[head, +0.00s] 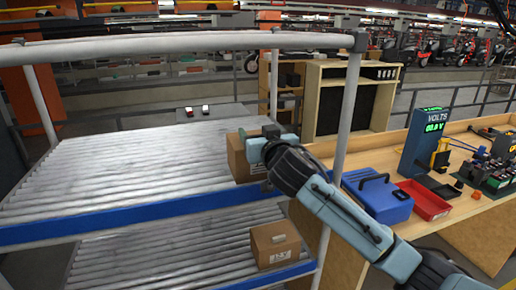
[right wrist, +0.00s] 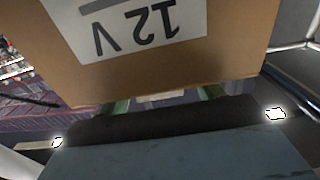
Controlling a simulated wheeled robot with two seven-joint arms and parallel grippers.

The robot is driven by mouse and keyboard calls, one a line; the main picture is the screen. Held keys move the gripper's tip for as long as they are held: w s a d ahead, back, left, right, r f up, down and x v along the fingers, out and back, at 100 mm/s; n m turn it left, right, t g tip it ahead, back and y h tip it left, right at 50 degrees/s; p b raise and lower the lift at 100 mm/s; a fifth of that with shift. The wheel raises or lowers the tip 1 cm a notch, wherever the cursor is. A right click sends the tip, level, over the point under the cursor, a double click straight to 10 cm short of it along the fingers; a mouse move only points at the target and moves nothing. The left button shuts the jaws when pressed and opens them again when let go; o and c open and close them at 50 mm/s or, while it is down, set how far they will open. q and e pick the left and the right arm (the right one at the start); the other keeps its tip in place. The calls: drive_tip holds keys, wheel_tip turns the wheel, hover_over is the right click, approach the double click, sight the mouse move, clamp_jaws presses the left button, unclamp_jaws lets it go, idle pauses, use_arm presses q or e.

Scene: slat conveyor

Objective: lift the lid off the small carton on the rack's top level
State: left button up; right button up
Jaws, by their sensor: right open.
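The small brown carton (head: 238,162) stands on the rack's top level, at its right front corner. In the right wrist view its face with an upside-down "12 V" label fills the upper middle (right wrist: 225,60). My right gripper (head: 257,139) is open at the carton's upper part, its arm reaching in from the lower right and covering the carton's right side. In the right wrist view the fingers (right wrist: 165,100) show partly beyond the carton's edge, with a pale strip between them. Whether they touch the lid cannot be told. My left gripper is not in view.
The rack's roller top level (head: 110,175) is mostly clear. Another carton (head: 275,245) sits on the lower level. A rack post (head: 345,120) rises right of my gripper. A bench holds a blue toolbox (head: 378,198), a red tray (head: 424,200) and a volts display (head: 425,140).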

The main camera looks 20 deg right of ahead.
drive_tip(key=c, duration=1.3)
